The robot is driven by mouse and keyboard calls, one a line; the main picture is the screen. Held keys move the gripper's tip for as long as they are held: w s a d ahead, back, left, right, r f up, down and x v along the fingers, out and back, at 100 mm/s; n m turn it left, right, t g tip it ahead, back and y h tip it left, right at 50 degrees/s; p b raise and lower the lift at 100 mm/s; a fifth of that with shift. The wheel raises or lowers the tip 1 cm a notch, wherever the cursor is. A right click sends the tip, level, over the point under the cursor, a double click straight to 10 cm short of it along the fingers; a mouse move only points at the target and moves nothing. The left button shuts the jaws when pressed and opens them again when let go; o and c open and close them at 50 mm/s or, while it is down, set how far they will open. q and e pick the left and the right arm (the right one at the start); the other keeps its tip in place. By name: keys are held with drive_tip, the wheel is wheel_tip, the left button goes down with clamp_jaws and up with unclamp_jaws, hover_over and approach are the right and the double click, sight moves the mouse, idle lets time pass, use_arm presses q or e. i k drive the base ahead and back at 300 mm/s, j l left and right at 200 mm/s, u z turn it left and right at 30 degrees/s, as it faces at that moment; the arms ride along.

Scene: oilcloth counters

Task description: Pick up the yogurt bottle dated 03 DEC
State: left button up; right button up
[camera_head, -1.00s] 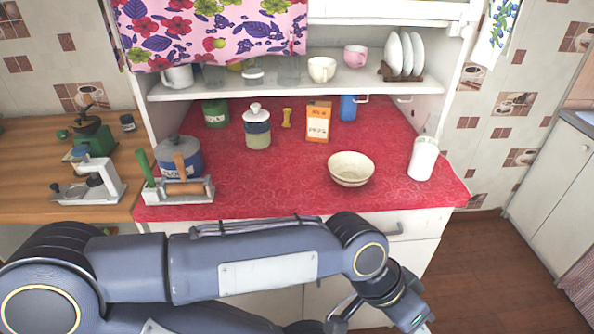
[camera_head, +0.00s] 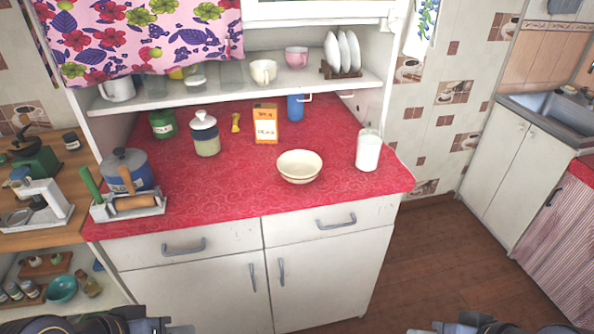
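No date reading 03 DEC is legible in the head view, so I cannot tell which thing is the named bottle. Several small bottles with pale labels (camera_head: 15,291) stand on the low shelf at the lower left. Another small bottle (camera_head: 89,285) leans beside a teal bowl (camera_head: 62,289) there. A white glass or bottle (camera_head: 368,152) stands upright at the right of the red counter (camera_head: 235,190). My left gripper (camera_head: 178,329) and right gripper (camera_head: 422,330) barely show at the bottom edge, apart from all these; their fingers are mostly cut off.
The red counter holds a cream bowl (camera_head: 299,167), an orange-white box (camera_head: 265,125), a lidded jar (camera_head: 205,135), a green tin (camera_head: 162,124) and a blue pot (camera_head: 135,168). Cabinet doors are shut. Floor at right is clear.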

sight(370, 132)
drive_tip(key=i+z, duration=0.1)
drive_tip(key=i, duration=0.35)
drive_tip(key=i+j+z, duration=0.1)
drive_tip(key=i, duration=0.4)
